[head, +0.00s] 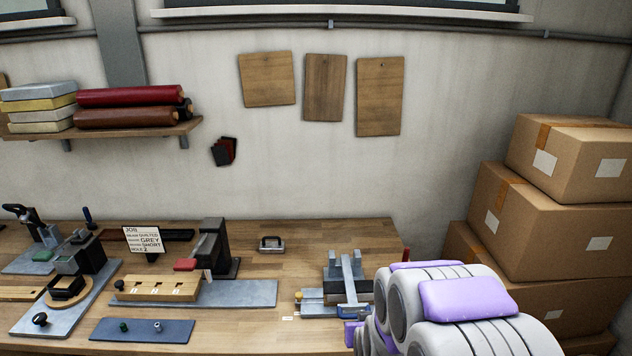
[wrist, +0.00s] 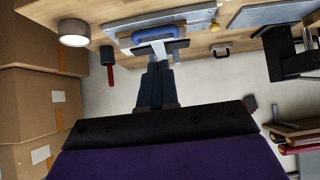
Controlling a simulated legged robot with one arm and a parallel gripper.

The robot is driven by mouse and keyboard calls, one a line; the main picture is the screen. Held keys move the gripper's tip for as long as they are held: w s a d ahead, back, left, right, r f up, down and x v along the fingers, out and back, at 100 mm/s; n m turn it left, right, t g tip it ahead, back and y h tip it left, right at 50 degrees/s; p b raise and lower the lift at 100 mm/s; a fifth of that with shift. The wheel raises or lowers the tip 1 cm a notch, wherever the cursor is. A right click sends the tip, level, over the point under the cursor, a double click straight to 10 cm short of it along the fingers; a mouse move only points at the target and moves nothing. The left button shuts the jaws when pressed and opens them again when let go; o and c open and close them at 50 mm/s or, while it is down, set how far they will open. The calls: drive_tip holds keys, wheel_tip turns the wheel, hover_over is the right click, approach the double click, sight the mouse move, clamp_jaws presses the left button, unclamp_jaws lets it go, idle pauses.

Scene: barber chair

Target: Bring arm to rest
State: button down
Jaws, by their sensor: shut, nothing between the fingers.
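My gripper (wrist: 158,64) shows in the wrist view as dark fingers held together, with nothing visible between them. It points toward the wooden bench (wrist: 196,62), in front of a metal fixture with a blue part (wrist: 155,34). The gap between the fingertips and that fixture is hard to judge. In the head view, my white arm with purple pads fills the lower right, and the gripper's fingers cannot be made out there.
The bench (head: 335,235) carries a grey clamp fixture (head: 345,280), a wooden block (head: 158,288) on a metal plate, a press (head: 215,250) and a job card (head: 143,239). Stacked cartons (head: 545,220) stand at the right. A shelf (head: 150,131) holds rolls.

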drive_tip(key=s+r+g, duration=0.3)
drive_tip(key=s+r, duration=0.1)
drive_tip(key=s, duration=0.9)
drive_tip(key=s+r+g+b, duration=0.1)
drive_tip(key=s+r+g, duration=0.2)
drive_tip(key=s, duration=1)
drive_tip(key=s+d+r+g+b, duration=0.1)
drive_tip(key=s+r+g, duration=0.3)
drive_tip(key=s, duration=0.8)
drive_tip(key=shift+s+r+g, duration=0.35)
drive_tip(key=shift+s+g, duration=0.05)
drive_tip(key=shift+g, duration=0.3)
